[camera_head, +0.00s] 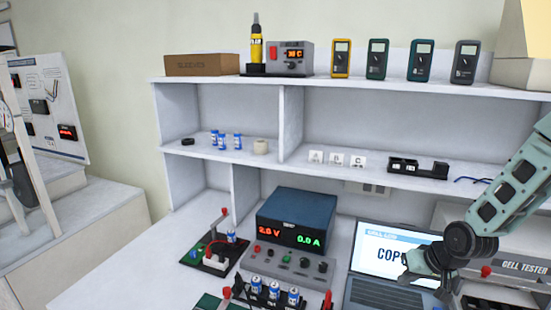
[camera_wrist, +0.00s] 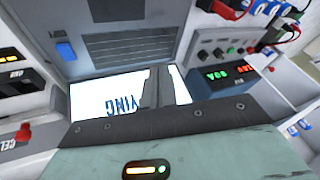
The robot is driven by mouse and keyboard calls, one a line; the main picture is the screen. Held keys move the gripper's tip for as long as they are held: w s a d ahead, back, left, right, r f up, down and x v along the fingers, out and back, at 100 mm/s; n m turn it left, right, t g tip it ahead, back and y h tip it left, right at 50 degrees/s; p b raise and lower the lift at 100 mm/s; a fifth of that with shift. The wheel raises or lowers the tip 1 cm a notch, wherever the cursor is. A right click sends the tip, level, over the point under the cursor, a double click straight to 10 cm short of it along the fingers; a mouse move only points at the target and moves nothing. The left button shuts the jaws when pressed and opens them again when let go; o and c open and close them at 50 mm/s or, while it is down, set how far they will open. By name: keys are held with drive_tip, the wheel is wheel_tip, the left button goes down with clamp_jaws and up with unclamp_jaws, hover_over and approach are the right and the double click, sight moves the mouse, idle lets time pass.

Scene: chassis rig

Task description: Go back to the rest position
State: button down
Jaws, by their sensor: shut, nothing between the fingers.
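My arm reaches in from the right in the head view, with my gripper (camera_head: 408,272) in front of the laptop (camera_head: 372,292). The gripper is shut and holds nothing. In the wrist view the closed dark fingers (camera_wrist: 158,82) stand against the laptop's lit screen (camera_wrist: 100,96), which appears upside down. The laptop's keyboard (camera_wrist: 128,45) shows beyond them. Part of the screen is hidden behind my gripper in both views.
A power supply (camera_head: 295,220) stands left of the laptop, with blue cells (camera_head: 273,291) in a holder before it. A cell tester (camera_head: 522,268) is at the right, close to my arm. Shelves above hold meters (camera_head: 341,58) and a black tray (camera_head: 417,168).

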drive_tip(key=s+a+r+n+g+h, duration=0.15)
drive_tip(key=s+a+r+n, duration=0.25)
drive_tip(key=s+a+r, duration=0.5)
drive_tip(key=s+a+r+n+g, duration=0.25)
drive_tip(key=s+a+r, duration=0.35)
drive_tip(key=a, duration=0.6)
drive_tip(key=s+a+r+n, duration=0.1)
drive_tip(key=s, duration=0.5)
drive_tip(key=s+a+r+n+g, duration=0.1)
drive_tip(key=s+n, duration=0.1)
drive_tip(key=s, duration=0.4)
drive_tip(key=shift+a+r, duration=0.35)
